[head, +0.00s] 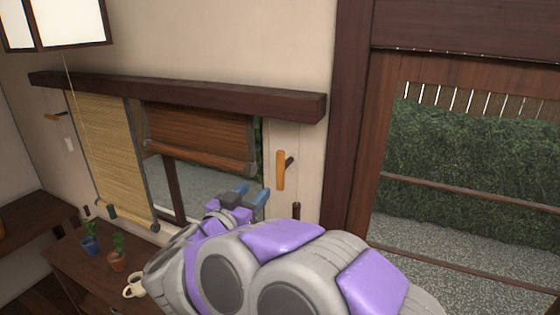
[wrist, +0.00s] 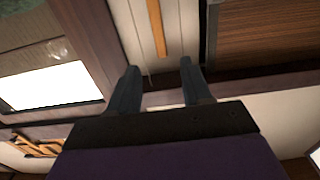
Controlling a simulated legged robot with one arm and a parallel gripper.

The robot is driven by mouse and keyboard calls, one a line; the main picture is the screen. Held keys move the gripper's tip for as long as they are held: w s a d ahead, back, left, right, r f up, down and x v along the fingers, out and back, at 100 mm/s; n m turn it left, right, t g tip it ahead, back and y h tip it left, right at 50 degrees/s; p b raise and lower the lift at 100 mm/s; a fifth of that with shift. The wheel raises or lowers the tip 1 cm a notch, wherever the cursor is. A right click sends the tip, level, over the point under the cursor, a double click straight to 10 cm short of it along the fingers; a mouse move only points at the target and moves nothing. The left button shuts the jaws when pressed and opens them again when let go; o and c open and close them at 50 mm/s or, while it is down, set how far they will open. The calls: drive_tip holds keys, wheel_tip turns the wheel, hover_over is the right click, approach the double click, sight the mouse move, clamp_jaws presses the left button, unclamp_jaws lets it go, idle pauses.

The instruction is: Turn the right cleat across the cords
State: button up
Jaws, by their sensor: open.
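The right cleat (head: 281,170) is an orange-brown wooden bar standing upright on the pale wall strip right of the right blind. A small dark piece shows beside its upper half. In the wrist view the cleat (wrist: 157,28) lies ahead of my fingertips, roughly in line with the gap between them. My gripper (head: 252,195) is open and empty, left of and below the cleat in the head view. Its two fingers (wrist: 159,75) stand apart and do not appear to touch the cleat. Thin pale lines run along the strip; I cannot tell which are cords.
The right brown blind (head: 200,132) is partly raised; the left bamboo blind (head: 115,155) hangs lower. A left cleat (head: 55,116) lies about level. A low table (head: 75,262) holds two potted plants and a mug (head: 134,287). A dark knob (head: 296,210) sits below the right cleat.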

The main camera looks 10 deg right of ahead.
sight(279, 167)
drive_tip(key=x, duration=1.7)
drive_tip(key=shift+d, duration=0.2)
drive_tip(key=shift+a, duration=0.1)
drive_tip(key=shift+a, duration=0.1)
drive_tip(key=c, duration=0.3)
clamp_jaws()
